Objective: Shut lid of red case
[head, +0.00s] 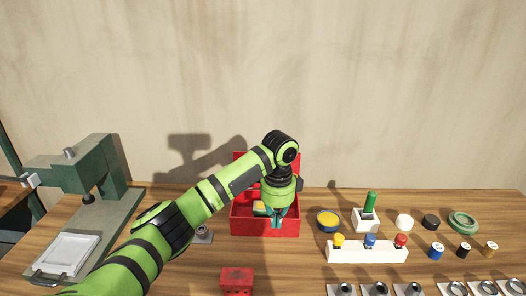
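The red case (262,226) stands on the wooden bench near the middle of the head view. Its lid (239,169) is up at the back, partly hidden behind my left arm. Something yellow and dark teal (259,207) shows inside the case. My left gripper (277,222) points down over the case's front right part, at or just above its front wall. Its fingers are small and dark here, and I cannot tell how far apart they are or whether they touch anything. My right gripper is not in view.
A green press (85,170) with a white tray (70,254) stands at left. A small red block (237,280) lies in front of the case. At right are a yellow-topped tin (329,220), a white rack (366,252) with coloured knobs, and several small round parts.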

